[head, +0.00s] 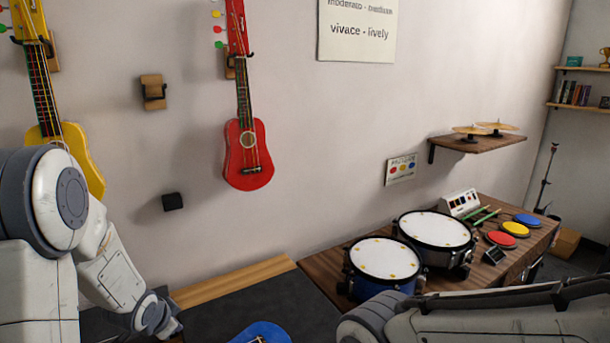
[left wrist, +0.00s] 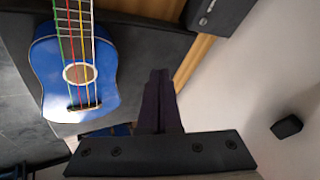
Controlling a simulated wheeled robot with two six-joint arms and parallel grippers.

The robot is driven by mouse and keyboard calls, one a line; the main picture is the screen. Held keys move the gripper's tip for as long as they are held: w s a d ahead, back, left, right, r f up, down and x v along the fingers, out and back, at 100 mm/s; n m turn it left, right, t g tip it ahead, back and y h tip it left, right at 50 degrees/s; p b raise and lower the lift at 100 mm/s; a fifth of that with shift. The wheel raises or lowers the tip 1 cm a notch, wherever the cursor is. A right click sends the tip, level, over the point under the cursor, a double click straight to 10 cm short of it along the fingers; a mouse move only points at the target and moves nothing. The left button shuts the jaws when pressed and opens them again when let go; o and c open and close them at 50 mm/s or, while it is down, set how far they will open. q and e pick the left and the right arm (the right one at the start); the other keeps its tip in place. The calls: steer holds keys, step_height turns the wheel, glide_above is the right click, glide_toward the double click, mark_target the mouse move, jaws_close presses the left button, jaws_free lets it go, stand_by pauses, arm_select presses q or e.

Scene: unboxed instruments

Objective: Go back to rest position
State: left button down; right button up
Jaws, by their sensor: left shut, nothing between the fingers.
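My left arm comes in from the left in the head view, bent downward, with its wrist at the lower edge; its fingertips are not visible there. In the left wrist view my left gripper (left wrist: 158,85) is shut, with its two dark fingers together and nothing between them. A blue ukulele (left wrist: 62,92) with coloured strings lies on a dark surface to the left of the fingers, apart from them. Its blue edge also shows at the bottom of the head view (head: 262,333). My right arm crosses the lower right of the head view; its gripper is out of view.
A yellow ukulele (head: 84,158) and a red ukulele (head: 264,170) hang on the wall. An empty wooden hanger (head: 153,92) and a dark block (head: 172,201) are fixed there. Two drums (head: 385,258) (head: 435,229) stand on a wooden table with coloured pads (head: 501,239).

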arm_select(q)
steer(key=s+d+r+g, duration=0.1)
steer(key=s+d+r, duration=0.1)
steer(key=s+d, duration=0.3)
steer(key=s+d+r+g+h, duration=0.1)
steer(key=s+d+r, duration=0.1)
steer(key=d, duration=0.5)
steer(key=s+d+r+g, duration=0.1)
steer(key=s+d+r, duration=0.25)
steer(key=d, duration=0.25)
steer(key=s+d+r+g, duration=0.1)
steer(key=s+d+g, duration=0.1)
steer(key=s, duration=0.6)
steer(key=s+d+r+g+h, duration=0.1)
steer(key=s+d, duration=0.4)
steer(key=s, duration=0.4)
steer(key=shift+s+r+g, duration=0.2)
steer(key=shift+s+g, duration=0.05)
steer(key=shift+g, duration=0.15)
